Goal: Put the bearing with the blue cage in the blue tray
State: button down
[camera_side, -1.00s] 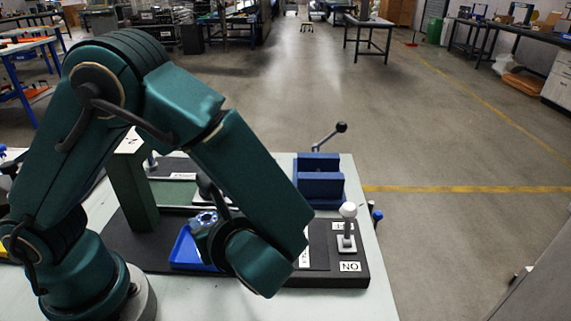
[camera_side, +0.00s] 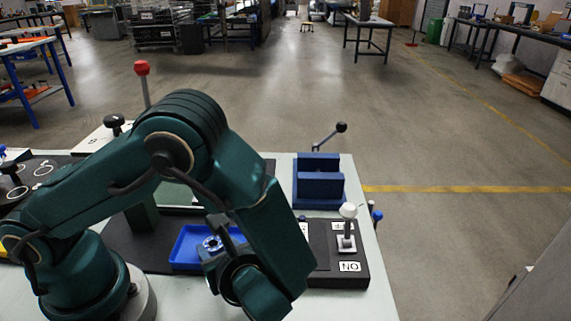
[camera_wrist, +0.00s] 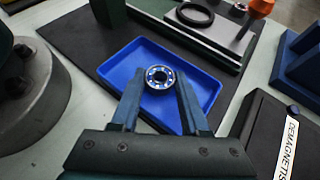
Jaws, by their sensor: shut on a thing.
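The bearing with the blue cage (camera_wrist: 159,77) is a small steel ring with blue between its balls. In the wrist view my gripper (camera_wrist: 158,84) is shut on it, one finger on each side. The blue tray (camera_wrist: 122,62) is a shallow rectangle, and the bearing shows over its inside. In the side view the bearing (camera_side: 212,243) is at the tip of my gripper (camera_side: 211,248), over the right part of the blue tray (camera_side: 185,246). I cannot tell whether the bearing touches the tray floor.
A black box labelled DEMAGNETIS (camera_wrist: 262,135) stands right of the tray, with a white-knobbed switch (camera_side: 348,211). A blue vise-like block (camera_side: 319,183) stands behind it. A green post (camera_side: 141,214) is behind the tray's left. A dark ring (camera_wrist: 195,15) lies beyond the tray.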

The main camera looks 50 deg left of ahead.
jog(key=shift+c, duration=2)
grip_release()
jog(key=shift+r, duration=0.1)
jog(key=v, duration=1.1)
jog(key=shift+d+r, duration=0.2)
jog(key=shift+d, duration=0.15)
jog(key=a+r+n+t+h, duration=0.1)
jog(key=a+r+n+h, duration=0.3)
jog(key=n, duration=0.6)
jog(key=s+a+r+n+t+h, duration=0.1)
jog(key=a+r+n+h, duration=0.3)
jog(key=n+h, duration=0.4)
jog(key=shift+s+r+n+t, duration=0.2)
jog(key=shift+r+n+t, duration=0.35)
jog(key=shift+n, duration=0.55)
jog(key=shift+a, duration=0.1)
